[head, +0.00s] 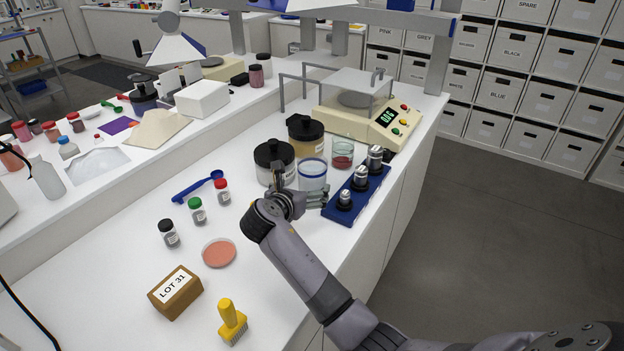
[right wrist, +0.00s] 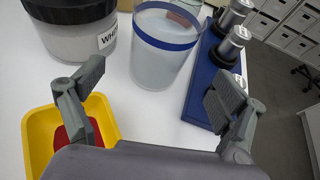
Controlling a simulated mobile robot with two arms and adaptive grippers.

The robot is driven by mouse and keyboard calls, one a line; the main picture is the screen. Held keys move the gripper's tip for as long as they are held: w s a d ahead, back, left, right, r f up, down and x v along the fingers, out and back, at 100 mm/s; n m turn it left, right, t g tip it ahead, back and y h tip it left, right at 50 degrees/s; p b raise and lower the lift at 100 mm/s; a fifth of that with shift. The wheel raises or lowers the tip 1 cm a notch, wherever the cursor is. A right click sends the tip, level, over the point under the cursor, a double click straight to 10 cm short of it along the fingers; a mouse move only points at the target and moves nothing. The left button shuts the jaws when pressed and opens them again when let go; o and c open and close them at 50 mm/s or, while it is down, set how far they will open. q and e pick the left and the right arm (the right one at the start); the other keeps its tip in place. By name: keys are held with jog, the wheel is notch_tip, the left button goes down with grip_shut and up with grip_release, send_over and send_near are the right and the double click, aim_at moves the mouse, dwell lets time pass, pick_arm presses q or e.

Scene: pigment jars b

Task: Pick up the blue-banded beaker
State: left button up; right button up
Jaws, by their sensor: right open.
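The blue-banded beaker (head: 312,172) is a clear upright glass with a blue ring near its rim, standing on the white bench. It also shows in the right wrist view (right wrist: 163,55), at the top middle. My right gripper (head: 304,199) is open and empty, on the near side of the beaker. In the right wrist view, the fingers of my right gripper (right wrist: 157,88) are spread wide, with the beaker ahead of the gap between them. I see no contact with the beaker. My left gripper is not in view.
A black-lidded jar (head: 274,164) stands close left of the beaker, an amber jar (head: 304,145) behind. A beaker with red contents (head: 342,157) and a blue weight block (head: 372,187) are to the right. A yellow tray (right wrist: 32,130) lies by the left finger.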

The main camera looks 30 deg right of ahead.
aim_at(307, 184)
jog(key=x, duration=0.3)
jog(key=shift+w+d+f, duration=0.15)
jog(key=shift+w, duration=0.05)
jog(key=shift+d, duration=0.1)
jog(key=shift+w+d+f, duration=0.1)
jog(key=shift+w+d, duration=0.15)
jog(key=shift+w, duration=0.05)
jog(key=x, duration=0.3)
jog(key=shift+w+d+f+p, duration=0.1)
jog(key=shift+w+p, duration=0.05)
jog(key=shift+p, duration=0.15)
jog(key=shift+w+d+f, duration=0.15)
jog(key=shift+w+d, duration=0.15)
jog(key=shift+d, duration=0.05)
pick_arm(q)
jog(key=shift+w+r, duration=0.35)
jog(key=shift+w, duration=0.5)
pick_arm(e)
jog(key=shift+c, duration=0.2)
jog(key=c, duration=1.6)
jog(key=shift+o, duration=0.2)
